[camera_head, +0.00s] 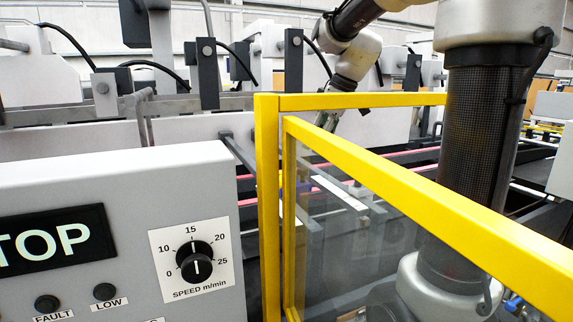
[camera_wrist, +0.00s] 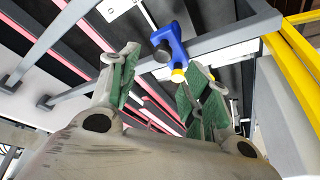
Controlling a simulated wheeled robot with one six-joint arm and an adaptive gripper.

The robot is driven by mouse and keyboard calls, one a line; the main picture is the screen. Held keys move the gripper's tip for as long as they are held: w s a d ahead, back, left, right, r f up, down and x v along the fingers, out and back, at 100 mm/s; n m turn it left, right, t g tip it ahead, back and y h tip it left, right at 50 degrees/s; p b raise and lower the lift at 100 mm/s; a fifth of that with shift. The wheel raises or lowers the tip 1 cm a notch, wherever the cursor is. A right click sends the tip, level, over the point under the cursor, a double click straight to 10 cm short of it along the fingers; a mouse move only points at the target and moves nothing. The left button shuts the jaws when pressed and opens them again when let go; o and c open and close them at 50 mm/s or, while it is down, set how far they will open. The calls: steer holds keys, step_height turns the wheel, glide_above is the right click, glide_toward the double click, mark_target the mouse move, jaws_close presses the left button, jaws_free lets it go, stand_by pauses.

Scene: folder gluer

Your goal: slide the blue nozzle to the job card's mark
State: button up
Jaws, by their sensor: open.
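The blue nozzle (camera_wrist: 170,42) with a yellow tip sits at a grey metal bar (camera_wrist: 228,38) in the wrist view. My gripper (camera_wrist: 162,62) is open, its two green-padded fingers spread apart. The nozzle appears just beyond the fingertips, nearer the right finger; I cannot tell whether they touch.
A yellow guard frame (camera_head: 267,200) with a clear panel stands before the machine. A grey control box (camera_head: 120,215) with a speed dial (camera_head: 196,262) is at the left. Pink-red belts (camera_wrist: 90,32) run below the bar, and a yellow rail (camera_wrist: 284,50) is at the right.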

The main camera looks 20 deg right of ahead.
steer(key=x, duration=0.8)
steer(key=shift+s+a, duration=0.1)
steer(key=shift+a, duration=0.15)
